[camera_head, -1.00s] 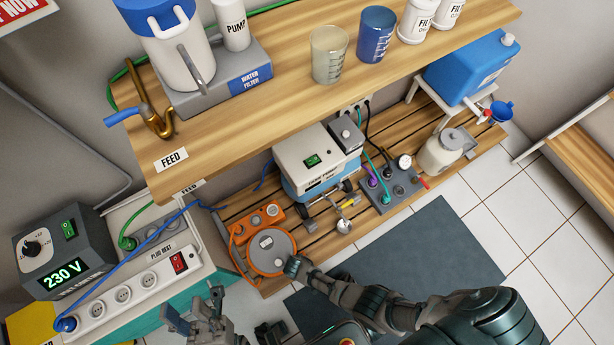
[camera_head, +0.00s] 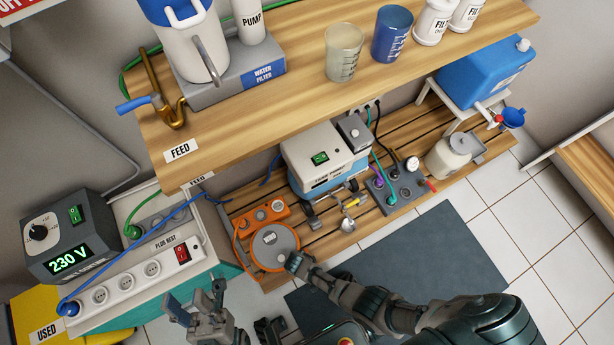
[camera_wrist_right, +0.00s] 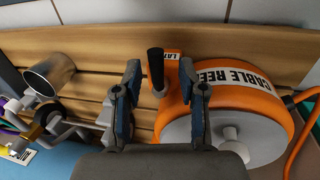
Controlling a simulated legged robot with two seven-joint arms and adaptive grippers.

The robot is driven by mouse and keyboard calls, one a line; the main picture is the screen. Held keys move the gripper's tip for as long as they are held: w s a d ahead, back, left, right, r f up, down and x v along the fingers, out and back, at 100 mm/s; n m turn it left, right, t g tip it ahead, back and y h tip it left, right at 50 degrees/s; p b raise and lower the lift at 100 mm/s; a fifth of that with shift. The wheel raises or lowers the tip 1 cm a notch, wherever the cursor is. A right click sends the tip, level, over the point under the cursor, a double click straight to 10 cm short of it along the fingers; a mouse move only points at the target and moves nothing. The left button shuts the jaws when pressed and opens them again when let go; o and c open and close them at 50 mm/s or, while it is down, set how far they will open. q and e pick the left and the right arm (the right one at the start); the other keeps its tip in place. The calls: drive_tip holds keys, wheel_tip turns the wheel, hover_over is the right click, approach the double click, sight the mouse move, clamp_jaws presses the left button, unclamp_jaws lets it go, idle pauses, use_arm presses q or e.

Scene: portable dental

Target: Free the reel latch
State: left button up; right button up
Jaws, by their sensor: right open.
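The orange cable reel (camera_head: 273,247) with a grey disc stands on the low slatted platform. In the right wrist view the orange reel body (camera_wrist_right: 240,98) bears a CABLE REEL label. Beside it is an orange latch block with a partly hidden label starting "LAT", and an upright black latch lever (camera_wrist_right: 156,68). My right gripper (camera_head: 294,261) is at the reel's front edge. In the wrist view its fingers (camera_wrist_right: 160,85) are open on either side of the lever, with gaps visible. My left gripper (camera_head: 197,298) is open and empty, left of and below the reel in the head view.
An orange box (camera_head: 262,216) and a white-and-blue pump unit (camera_head: 322,160) stand beside the reel. A metal cup (camera_wrist_right: 48,76) is near the wrist view's left side. The wooden counter (camera_head: 300,100) overhangs behind; the socket strip (camera_head: 130,283) is left.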

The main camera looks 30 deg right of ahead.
wheel_tip(320, 180, up, 12)
drive_tip(key=a, duration=0.2)
drive_tip(key=shift+a+f, duration=0.15)
drive_tip(key=shift+a, duration=0.05)
idle(0.5)
